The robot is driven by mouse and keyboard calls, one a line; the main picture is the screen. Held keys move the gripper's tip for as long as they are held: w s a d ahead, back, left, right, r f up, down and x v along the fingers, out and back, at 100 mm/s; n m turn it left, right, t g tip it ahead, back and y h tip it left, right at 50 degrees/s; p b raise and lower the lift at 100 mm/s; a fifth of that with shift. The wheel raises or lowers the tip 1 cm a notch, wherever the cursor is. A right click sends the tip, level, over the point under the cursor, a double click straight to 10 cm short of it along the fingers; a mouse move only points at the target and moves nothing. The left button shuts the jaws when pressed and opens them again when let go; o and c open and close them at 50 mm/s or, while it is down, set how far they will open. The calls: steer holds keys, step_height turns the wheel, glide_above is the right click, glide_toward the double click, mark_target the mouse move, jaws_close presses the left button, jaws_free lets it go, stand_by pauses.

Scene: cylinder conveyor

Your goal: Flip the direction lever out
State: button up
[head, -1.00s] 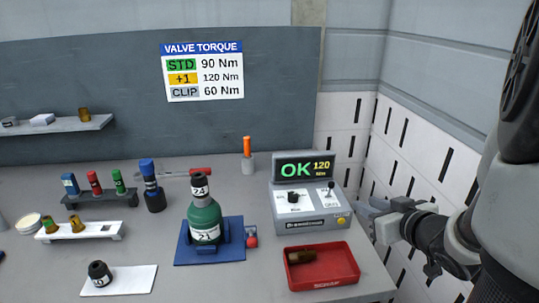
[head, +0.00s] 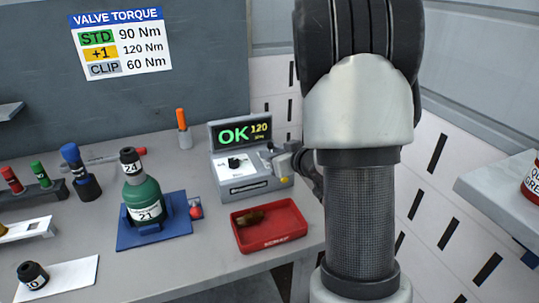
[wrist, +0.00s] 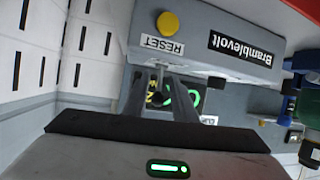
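The grey torque console (head: 243,186) stands on the bench with its screen reading OK 120. In the wrist view its front (wrist: 225,48) appears upside down, with the yellow RESET button (wrist: 167,23). The thin direction lever (wrist: 158,76) shows between my fingers, its dark tip low in the gap. My gripper (wrist: 160,92) is at the right end of the console's top, fingers slightly apart on either side of the lever; a gap shows, and contact is unclear. In the head view my gripper (head: 279,158) hides most of the lever and its label.
A red scrap tray (head: 270,225) with a brown piece lies in front of the console. A green bottle (head: 146,202) stands on a blue base to the left. An orange-handled tool (head: 182,122) stands behind. The wall is close on the right.

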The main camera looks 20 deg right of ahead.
steer(key=shift+x, duration=0.95)
steer(key=shift+c, duration=0.3)
jaws_close()
steer(key=f+b, duration=0.1)
steer(key=b, duration=0.2)
steer(key=shift+t, duration=0.3)
steer(key=b, duration=0.3)
steer(key=shift+s+t, duration=0.15)
steer(key=shift+t, duration=0.25)
steer(key=shift+r+t+b, duration=0.25)
steer(key=shift+t+b, duration=0.05)
steer(key=shift+b, duration=0.35)
steer(key=shift+s+r, duration=0.1)
steer(key=shift+r, duration=0.05)
